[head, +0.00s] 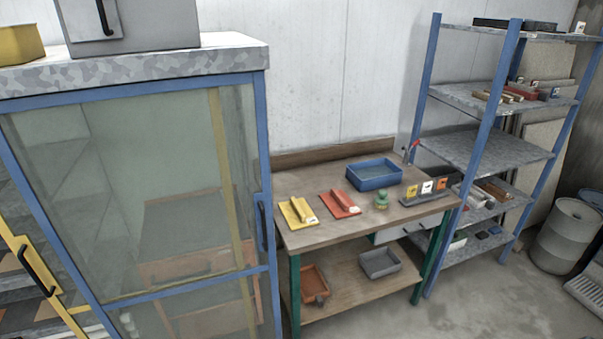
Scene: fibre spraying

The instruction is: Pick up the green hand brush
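A small green object (381,201) stands on the wooden workbench (345,225), in front of a blue tray (374,174). It may be the green hand brush, but it is too small to tell for sure. A yellow flat tool with a raised handle (298,213) and a red one like it (340,204) lie to its left. Neither of my grippers shows in the head view.
A blue-framed cabinet with glass panels (130,190) fills the left. A dark holder with small labelled items (425,190) sits at the bench's right. A blue-posted shelf rack (480,150) and a grey drum (566,236) stand at right. The floor in front is clear.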

